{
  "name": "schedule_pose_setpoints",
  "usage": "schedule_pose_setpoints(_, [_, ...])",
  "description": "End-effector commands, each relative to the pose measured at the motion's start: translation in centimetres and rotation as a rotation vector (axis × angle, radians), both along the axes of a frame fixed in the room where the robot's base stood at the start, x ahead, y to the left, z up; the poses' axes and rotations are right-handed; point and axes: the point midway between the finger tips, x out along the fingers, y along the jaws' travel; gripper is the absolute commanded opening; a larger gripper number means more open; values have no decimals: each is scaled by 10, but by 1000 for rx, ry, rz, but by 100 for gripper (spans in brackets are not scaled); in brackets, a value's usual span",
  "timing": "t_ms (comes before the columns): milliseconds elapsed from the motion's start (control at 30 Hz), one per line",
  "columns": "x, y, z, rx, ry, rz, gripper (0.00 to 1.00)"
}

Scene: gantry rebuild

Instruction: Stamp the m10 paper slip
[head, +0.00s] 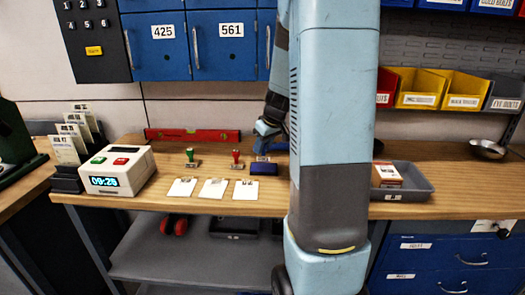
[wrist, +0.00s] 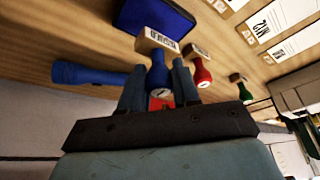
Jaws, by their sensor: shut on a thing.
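My gripper (wrist: 157,78) is shut on the handle of the blue stamp (wrist: 158,62) in the wrist view. The stamp's pale block carries lettering too small to read surely. In the head view my gripper (head: 266,130) is low over the bench behind the blue ink pad (head: 263,169). The pad (wrist: 150,15) lies just beyond the stamp in the wrist view; I cannot tell whether they touch. Three white paper slips lie in a row: left (head: 182,187), middle (head: 213,188), right (head: 246,190). One slip (wrist: 285,12) appears to read M12; I cannot identify M10.
A red stamp (head: 236,160) and a green stamp (head: 192,158) stand behind the slips. A time clock (head: 118,171) is at left, a red level (head: 190,135) at the back, a grey tray (head: 418,186) at right. A blue cylindrical tool (wrist: 90,73) lies beside my gripper.

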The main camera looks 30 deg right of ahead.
Motion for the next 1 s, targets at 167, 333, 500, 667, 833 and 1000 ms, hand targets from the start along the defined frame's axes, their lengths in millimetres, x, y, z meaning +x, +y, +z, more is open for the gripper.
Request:
schedule_pose_setpoints(167, [0,0,12,-1,-1,1,11])
schedule_pose_setpoints(333, [1,0,23,-1,-2,0,11])
schedule_pose_setpoints(500, [1,0,34,-1,-2,1,11])
schedule_pose_setpoints(667, [0,0,40,0,-1,0,11])
schedule_pose_setpoints(833, [0,0,41,0,-1,0,11])
schedule_pose_setpoints(1000, [0,0,41,0,-1,0,11])
